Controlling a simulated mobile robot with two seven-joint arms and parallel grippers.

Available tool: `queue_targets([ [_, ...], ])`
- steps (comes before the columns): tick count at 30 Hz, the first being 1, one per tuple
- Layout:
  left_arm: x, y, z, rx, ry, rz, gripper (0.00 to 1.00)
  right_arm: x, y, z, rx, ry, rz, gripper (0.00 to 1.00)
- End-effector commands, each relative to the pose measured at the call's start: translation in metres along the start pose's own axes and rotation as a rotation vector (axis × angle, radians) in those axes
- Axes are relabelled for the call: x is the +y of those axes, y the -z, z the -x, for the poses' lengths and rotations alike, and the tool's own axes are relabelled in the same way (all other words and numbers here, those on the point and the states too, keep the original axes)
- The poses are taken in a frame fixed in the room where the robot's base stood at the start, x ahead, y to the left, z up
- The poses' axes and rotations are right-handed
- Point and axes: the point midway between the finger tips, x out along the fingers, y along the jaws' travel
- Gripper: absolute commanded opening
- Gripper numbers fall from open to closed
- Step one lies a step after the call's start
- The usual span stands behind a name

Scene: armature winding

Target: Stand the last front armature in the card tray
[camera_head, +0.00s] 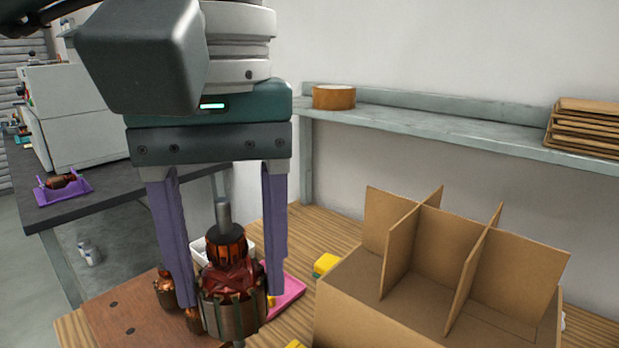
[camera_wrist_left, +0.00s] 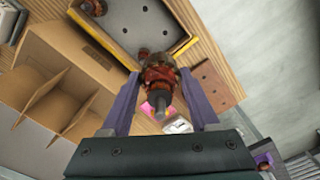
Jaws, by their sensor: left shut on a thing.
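My left gripper (camera_head: 232,294) is shut on an armature (camera_head: 230,265), a shaft with a copper-red winding and a dark, slotted core. It is held upright between the purple fingers, and it also shows in the left wrist view (camera_wrist_left: 159,77). The card tray (camera_head: 375,312) is an open cardboard box with crossed card dividers, to the right of the gripper and apart from it. The compartments in view look empty; the near ones are partly hidden. It also shows in the left wrist view (camera_wrist_left: 70,50). My right gripper is not in view.
A pink tray (camera_head: 290,292) and yellow block (camera_head: 327,263) lie near the box. A shelf (camera_head: 430,122) runs behind. The wrist view shows a grey tray (camera_wrist_left: 165,20) with armatures.

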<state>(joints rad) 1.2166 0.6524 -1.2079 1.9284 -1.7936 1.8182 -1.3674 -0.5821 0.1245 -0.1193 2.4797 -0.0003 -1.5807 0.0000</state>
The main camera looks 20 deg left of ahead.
Motion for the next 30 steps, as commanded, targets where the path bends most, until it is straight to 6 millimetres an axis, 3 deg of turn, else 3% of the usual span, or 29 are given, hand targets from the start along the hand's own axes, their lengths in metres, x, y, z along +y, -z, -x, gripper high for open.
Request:
queue_targets([
  [1, 0.004, -0.011, -0.028, -0.006, 0.004, 0.092, 0.0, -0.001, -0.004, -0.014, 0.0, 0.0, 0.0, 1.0],
  [3, 0.009, -0.023, -0.053, -0.005, 0.004, 0.246, 0.0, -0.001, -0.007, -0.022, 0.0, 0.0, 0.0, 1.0],
  [9, 0.021, -0.054, -0.102, -0.01, -0.007, 0.601, 0.0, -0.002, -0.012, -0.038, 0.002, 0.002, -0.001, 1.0],
  [16, 0.027, -0.071, -0.123, -0.016, -0.017, 0.791, 0.0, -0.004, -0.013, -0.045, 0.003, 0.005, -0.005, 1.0],
  [30, 0.028, -0.073, -0.158, -0.017, -0.016, 0.808, 0.0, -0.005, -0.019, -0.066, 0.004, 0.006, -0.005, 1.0],
])
